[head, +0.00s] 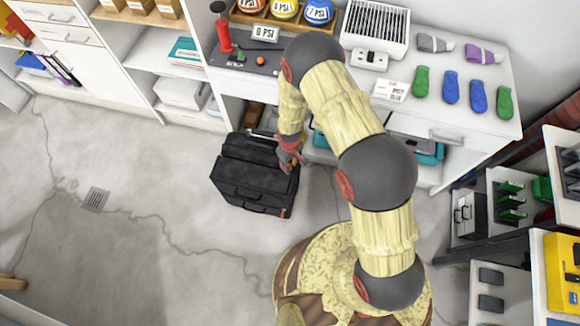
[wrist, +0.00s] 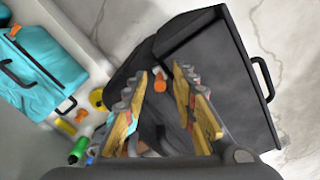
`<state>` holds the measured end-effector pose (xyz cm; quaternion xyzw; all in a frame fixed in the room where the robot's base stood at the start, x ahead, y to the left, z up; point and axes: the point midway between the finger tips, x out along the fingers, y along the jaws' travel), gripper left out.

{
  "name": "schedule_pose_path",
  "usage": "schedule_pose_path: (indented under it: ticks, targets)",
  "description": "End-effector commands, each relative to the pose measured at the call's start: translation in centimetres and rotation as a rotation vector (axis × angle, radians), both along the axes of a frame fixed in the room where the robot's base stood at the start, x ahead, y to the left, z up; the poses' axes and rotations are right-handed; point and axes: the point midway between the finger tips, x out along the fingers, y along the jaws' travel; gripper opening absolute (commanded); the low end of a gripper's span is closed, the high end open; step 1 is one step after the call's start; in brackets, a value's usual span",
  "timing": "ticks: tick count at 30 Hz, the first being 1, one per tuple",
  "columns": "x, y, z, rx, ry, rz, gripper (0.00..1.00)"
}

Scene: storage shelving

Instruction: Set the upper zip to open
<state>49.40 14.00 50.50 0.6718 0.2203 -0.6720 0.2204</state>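A black bag (head: 250,190) stands on the floor in front of the white bench, and it fills the middle and right of the wrist view (wrist: 205,60). A small orange tab (wrist: 160,82), which looks like a zip pull, shows on it in the wrist view. Another small orange spot (head: 284,212) shows low on the bag's front right in the head view. My gripper (head: 289,157) is over the bag's right end. In the wrist view my gripper (wrist: 158,86) is open, its fingers on either side of the orange tab with gaps visible. I cannot tell how far the zip is open.
A turquoise case (wrist: 35,75) lies left of the bag in the wrist view, with small coloured items (wrist: 80,145) near it. The white bench (head: 440,105) stands behind the bag. Dark shelving (head: 510,205) is at the right. The floor (head: 140,200) left of the bag is clear.

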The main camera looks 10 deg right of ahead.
Motion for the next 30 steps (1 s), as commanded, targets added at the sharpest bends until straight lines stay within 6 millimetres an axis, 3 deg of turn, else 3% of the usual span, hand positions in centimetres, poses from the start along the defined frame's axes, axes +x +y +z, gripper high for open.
schedule_pose_path:
  ticks: [12,26,30]
  targets:
    - [0.01,0.0,-0.84,0.0,0.0,0.0,0.27]
    - [-0.02,-0.01,-0.84,0.0,0.0,0.0,0.0]
    - [-0.02,-0.01,-0.84,0.0,0.0,-0.001,0.0]
